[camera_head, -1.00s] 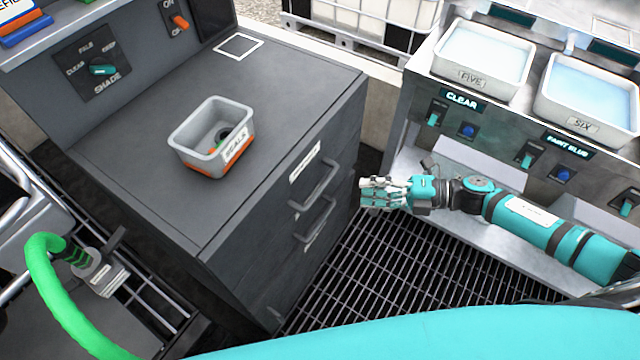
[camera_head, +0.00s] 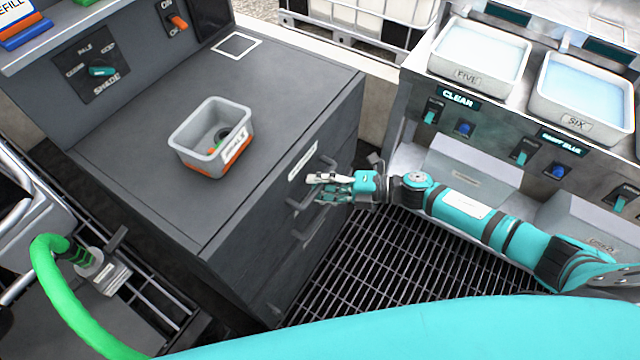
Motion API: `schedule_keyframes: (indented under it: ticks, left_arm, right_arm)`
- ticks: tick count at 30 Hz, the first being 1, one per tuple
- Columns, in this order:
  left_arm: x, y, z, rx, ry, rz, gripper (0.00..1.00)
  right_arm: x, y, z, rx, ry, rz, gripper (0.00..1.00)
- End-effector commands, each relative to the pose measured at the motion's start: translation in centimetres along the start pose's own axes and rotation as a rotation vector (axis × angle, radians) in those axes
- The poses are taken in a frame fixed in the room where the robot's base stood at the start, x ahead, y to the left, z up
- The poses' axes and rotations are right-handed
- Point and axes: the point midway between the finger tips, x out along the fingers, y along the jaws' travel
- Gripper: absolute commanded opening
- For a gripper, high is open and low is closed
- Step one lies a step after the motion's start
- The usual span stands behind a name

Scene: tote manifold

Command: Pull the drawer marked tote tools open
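A dark grey cabinet (camera_head: 232,262) stands left of centre, with drawers on its right-hand face. The top drawer has a white label (camera_head: 303,162), too small to read, and a grey bar handle (camera_head: 298,203). The drawer is closed. A second handle (camera_head: 318,226) sits below it. My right gripper (camera_head: 318,188) is at the top handle, its fingers apart and overlapping the middle of the bar. Whether it touches the bar cannot be told. My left gripper is not in view.
A small grey and orange bin (camera_head: 200,133) stands on the cabinet top. A bench with white tubs (camera_head: 480,62) is at the right. Dark floor grating (camera_head: 385,262) lies open before the drawers. A green hose (camera_head: 62,290) is at the left.

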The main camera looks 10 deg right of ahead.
Motion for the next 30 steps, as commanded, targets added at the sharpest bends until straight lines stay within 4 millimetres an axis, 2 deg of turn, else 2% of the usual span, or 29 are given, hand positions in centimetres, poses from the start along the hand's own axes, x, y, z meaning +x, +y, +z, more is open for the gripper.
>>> schedule_keyframes:
  ticks: [1,7,8,23,30]
  left_arm:
    - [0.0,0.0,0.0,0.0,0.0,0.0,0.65]
    - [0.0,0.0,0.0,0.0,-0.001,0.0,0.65]
    - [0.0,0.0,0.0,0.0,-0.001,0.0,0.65]
    - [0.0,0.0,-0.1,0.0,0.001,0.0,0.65]
    - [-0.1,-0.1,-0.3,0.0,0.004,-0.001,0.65]
  right_arm:
    - [0.0,0.0,0.0,0.0,0.0,0.0,0.27]
    - [0.0,0.0,0.0,0.0,0.0,0.0,0.01]
    - [0.0,0.0,0.0,0.0,0.0,0.0,0.0]
    - [-0.1,0.0,0.0,0.002,0.0,0.001,0.0]
    - [-1.1,-0.2,-0.5,0.004,0.001,0.0,0.0]
